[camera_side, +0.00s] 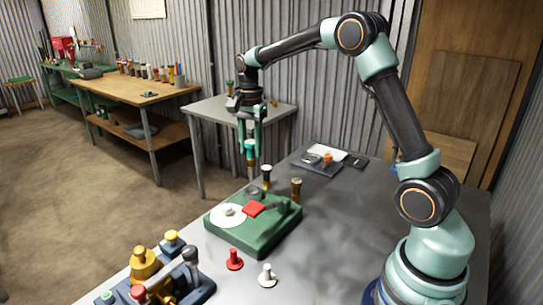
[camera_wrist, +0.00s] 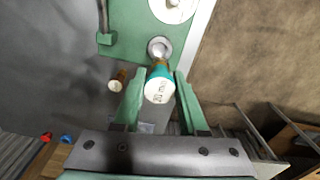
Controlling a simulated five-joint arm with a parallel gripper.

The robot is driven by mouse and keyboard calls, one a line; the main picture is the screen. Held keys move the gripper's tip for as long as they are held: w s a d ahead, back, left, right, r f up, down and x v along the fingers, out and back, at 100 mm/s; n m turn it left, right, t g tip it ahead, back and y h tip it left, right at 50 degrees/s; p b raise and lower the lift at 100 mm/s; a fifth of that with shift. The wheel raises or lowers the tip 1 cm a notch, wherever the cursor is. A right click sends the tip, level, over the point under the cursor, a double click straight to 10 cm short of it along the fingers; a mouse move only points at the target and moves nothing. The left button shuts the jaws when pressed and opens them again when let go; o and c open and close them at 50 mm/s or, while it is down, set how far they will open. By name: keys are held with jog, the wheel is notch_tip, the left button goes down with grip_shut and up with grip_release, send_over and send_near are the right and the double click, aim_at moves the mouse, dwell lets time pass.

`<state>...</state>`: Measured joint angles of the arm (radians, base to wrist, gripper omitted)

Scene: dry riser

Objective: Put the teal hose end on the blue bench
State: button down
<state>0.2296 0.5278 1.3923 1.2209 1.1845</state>
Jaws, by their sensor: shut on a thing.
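My gripper (camera_side: 249,140) is shut on the teal hose end (camera_side: 250,151) and holds it in the air above the far-left side of the grey table. In the wrist view the teal hose end (camera_wrist: 159,76) sits between the green fingers, with its white labelled face toward the camera and a brown part beyond. A dark blue fixture (camera_side: 196,288), the clearest blue bench-like thing, stands at the lower left of the side view. It carries yellow, red and grey-handled parts. The gripper is well behind it and above it.
A green fixture (camera_side: 255,232) with a white disc and red block stands between. A red peg (camera_side: 234,260) and a white peg (camera_side: 267,275) stand in front. A dark tray (camera_side: 316,170) lies at the back. The table's right middle is clear.

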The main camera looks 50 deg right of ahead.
aim_at(251, 141)
notch_tip(251, 141, up, 9)
jog(key=shift+d+r, duration=0.1)
jog(key=shift+r, duration=0.2)
jog(key=s+d+f, duration=0.4)
jog(key=s+d, duration=0.7)
jog(key=s, duration=0.4)
notch_tip(251, 141, down, 20)
jog(key=shift+a+r, duration=0.1)
jog(key=shift+f, duration=0.2)
jog(key=shift+c, duration=2.2)
grip_release()
